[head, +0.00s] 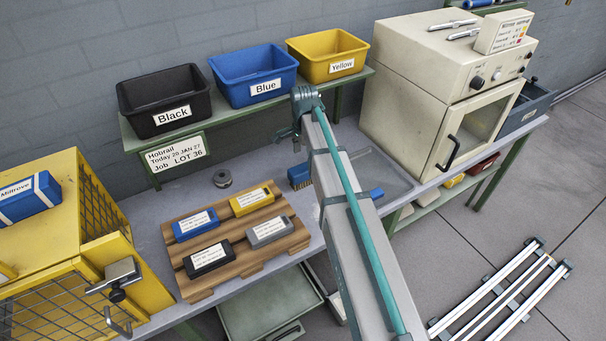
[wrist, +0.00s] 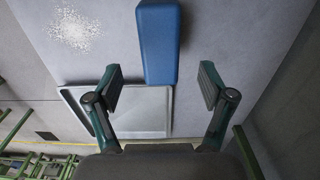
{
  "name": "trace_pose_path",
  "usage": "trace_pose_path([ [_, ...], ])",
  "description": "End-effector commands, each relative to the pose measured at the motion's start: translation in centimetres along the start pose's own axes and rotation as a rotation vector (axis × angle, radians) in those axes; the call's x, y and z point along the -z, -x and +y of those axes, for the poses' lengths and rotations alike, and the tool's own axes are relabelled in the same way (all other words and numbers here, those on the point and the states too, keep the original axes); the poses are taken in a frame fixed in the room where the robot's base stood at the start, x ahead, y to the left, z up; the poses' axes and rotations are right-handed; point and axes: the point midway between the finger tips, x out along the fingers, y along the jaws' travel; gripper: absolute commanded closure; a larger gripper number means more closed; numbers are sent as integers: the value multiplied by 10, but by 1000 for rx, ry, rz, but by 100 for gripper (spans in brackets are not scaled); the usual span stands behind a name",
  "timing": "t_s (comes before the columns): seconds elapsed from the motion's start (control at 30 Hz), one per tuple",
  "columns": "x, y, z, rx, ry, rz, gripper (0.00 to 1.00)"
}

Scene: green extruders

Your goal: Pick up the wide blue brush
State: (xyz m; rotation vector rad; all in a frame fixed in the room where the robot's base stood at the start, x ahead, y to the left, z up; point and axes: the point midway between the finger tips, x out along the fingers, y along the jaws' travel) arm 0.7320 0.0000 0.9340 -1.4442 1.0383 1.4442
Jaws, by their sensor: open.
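The blue brush (wrist: 159,42) shows in the wrist view as a long blue block, running from the top edge down between my fingertips. My gripper (wrist: 161,82) is open, with a finger on either side of the block's near end and a gap to each. In the head view a blue piece with brown bristles (head: 299,176) lies on the bench left of my arm. A small blue piece (head: 376,193) shows right of my arm; my arm hides whether they are one brush. My gripper's fingertips are not clear in the head view.
A grey tray (wrist: 140,128) lies under or beside the brush's near end. A wooden rack (head: 190,281) with coloured labelled blocks stands left. Black (head: 165,98), blue (head: 252,76) and yellow (head: 328,55) bins stand on the back shelf. A cream oven (head: 400,100) stands right.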

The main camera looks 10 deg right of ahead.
Motion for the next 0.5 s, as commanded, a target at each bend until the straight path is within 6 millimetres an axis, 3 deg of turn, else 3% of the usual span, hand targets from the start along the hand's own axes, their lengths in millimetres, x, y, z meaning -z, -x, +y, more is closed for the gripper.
trace_pose_path([
  [0.5, -1, -34, 0, -2, 1, -1, 19],
])
